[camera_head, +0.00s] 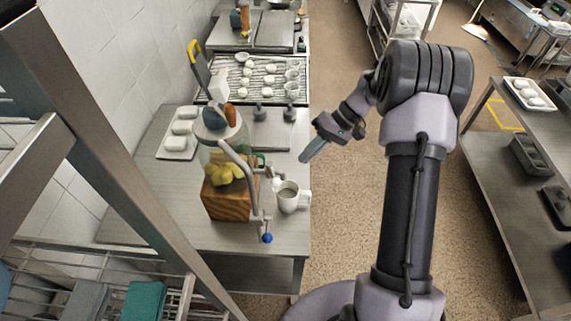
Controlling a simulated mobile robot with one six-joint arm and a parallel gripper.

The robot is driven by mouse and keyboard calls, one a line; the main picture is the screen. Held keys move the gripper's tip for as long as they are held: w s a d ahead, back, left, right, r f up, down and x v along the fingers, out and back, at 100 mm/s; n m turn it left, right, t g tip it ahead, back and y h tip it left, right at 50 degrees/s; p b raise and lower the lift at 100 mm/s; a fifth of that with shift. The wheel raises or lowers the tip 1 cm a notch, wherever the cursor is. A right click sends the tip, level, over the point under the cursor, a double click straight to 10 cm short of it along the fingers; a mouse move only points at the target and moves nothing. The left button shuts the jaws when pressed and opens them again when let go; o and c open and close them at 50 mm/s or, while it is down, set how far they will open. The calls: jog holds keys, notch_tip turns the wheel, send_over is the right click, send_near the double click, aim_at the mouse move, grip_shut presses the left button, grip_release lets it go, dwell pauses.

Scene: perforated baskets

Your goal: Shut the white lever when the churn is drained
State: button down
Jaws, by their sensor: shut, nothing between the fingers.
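The churn is a clear jar (222,165) with yellow lumps inside. It stands on a wooden block (228,204) on the left metal table. A grey curved bar runs down its right side to a small blue knob (267,238). A small pale piece (276,184) sits between the jar and a mug; I cannot tell whether it is the white lever or how it is set. The white mug (288,198) stands right of the block. Liquid in the churn cannot be made out. My gripper (306,156) is shut and empty, above and to the right of the mug, apart from everything.
A white tray with pale blocks (178,150) lies left of the churn. Behind it is a perforated tray (250,85) with several white pieces. Another table with trays (530,95) stands at right. The speckled floor between the tables is clear.

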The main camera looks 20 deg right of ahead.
aim_at(275, 178)
jog(key=a+f, duration=0.3)
jog(key=a, duration=0.3)
jog(key=shift+s+a+f, duration=0.2)
jog(key=shift+a+f, duration=0.1)
jog(key=shift+f, duration=0.05)
jog(key=m+t+b, duration=0.1)
jog(key=b, duration=0.1)
jog(key=a+f+m+b, duration=0.1)
jog(key=b, duration=0.2)
jog(key=shift+s+a+t, duration=0.1)
jog(key=shift+s+t, duration=0.25)
jog(key=shift+t, duration=0.05)
jog(key=shift+s+a+r+m+b, duration=0.3)
jog(key=shift+a+m+b, duration=0.2)
jog(key=shift+b, duration=0.3)
jog(key=shift+w+r, duration=0.15)
jog(key=shift+r, duration=0.05)
